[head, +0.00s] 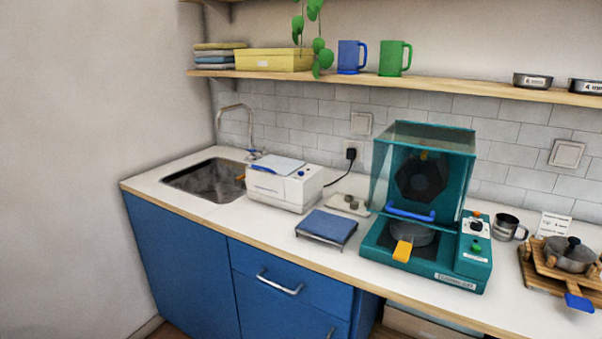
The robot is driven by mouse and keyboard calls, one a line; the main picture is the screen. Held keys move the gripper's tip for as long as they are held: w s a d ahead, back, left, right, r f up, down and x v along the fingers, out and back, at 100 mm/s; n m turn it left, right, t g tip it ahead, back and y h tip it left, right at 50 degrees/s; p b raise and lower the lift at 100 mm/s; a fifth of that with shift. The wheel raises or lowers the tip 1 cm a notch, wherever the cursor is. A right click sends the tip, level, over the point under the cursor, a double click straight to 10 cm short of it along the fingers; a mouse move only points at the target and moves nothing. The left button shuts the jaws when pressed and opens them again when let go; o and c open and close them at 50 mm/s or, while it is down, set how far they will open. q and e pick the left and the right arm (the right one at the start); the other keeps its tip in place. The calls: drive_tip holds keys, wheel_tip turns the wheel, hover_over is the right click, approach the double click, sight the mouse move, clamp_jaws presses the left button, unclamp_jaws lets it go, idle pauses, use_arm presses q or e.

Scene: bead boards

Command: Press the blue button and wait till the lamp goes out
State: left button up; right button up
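A white box-shaped appliance (284,189) stands on the counter to the right of the sink. A small blue button (301,173) shows on its top right part, beside small dark marks. I cannot make out a lit lamp on this appliance. A teal machine (427,262) with a raised clear hood stands further right. Neither of my grippers is in view.
A blue-topped stand (327,226) sits between the white appliance and the teal machine. A sink (205,181) with a faucet is at the left. A metal mug (507,228) and a lidded pot (569,254) are at the right. A shelf (450,88) runs above.

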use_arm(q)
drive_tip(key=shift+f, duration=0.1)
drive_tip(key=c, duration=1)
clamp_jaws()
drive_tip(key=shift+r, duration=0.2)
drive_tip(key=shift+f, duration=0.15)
